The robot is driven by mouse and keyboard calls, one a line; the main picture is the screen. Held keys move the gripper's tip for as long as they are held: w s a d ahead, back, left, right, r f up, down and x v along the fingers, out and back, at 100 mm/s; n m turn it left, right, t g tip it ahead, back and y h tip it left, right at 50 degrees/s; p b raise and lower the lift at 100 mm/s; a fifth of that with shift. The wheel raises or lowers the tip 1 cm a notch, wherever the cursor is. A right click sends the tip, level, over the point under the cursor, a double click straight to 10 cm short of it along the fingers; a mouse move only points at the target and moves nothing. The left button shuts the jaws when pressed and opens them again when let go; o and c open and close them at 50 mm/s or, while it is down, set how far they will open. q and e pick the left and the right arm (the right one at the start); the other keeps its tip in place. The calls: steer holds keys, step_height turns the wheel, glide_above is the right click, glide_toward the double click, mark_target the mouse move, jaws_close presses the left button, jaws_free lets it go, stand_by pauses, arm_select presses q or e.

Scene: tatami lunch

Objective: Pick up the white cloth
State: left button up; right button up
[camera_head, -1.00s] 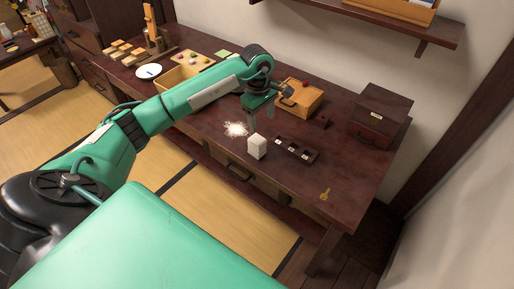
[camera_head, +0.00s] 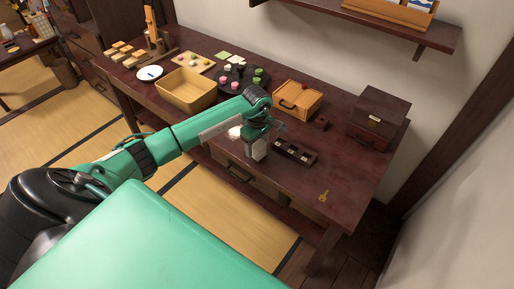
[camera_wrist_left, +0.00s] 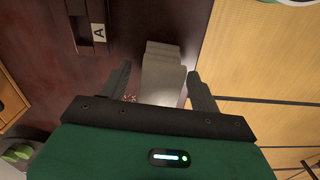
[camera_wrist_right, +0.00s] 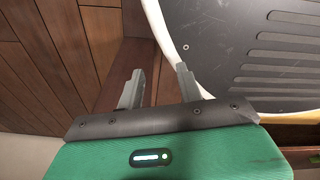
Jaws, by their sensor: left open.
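The white cloth (camera_head: 259,149) is a small upright folded block near the front edge of the dark wooden table. In the left wrist view the cloth (camera_wrist_left: 162,76) stands between the two fingers of my left gripper (camera_wrist_left: 163,88). The fingers are open, one on each side, with gaps beside the cloth. In the head view my left gripper (camera_head: 257,146) reaches down over the cloth and partly hides it. My right gripper (camera_wrist_right: 157,85) shows only in its own wrist view, with its fingers apart and nothing between them.
A wooden box (camera_head: 298,100), a dark chest (camera_head: 378,118), and a tan bin (camera_head: 186,92) stand farther back. A brass key (camera_head: 324,196) lies on clear tabletop.

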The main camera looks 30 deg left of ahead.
arm_select(q)
steer(key=shift+f, duration=1)
arm_select(e)
steer(key=shift+s+d+f, duration=0.15)
steer(key=shift+s, duration=0.45)
arm_select(q)
steer(key=c, duration=1)
steer(key=shift+c, duration=0.2)
arm_select(e)
steer(key=shift+w+a, duration=0.35)
arm_select(q)
steer(key=shift+r, duration=0.15)
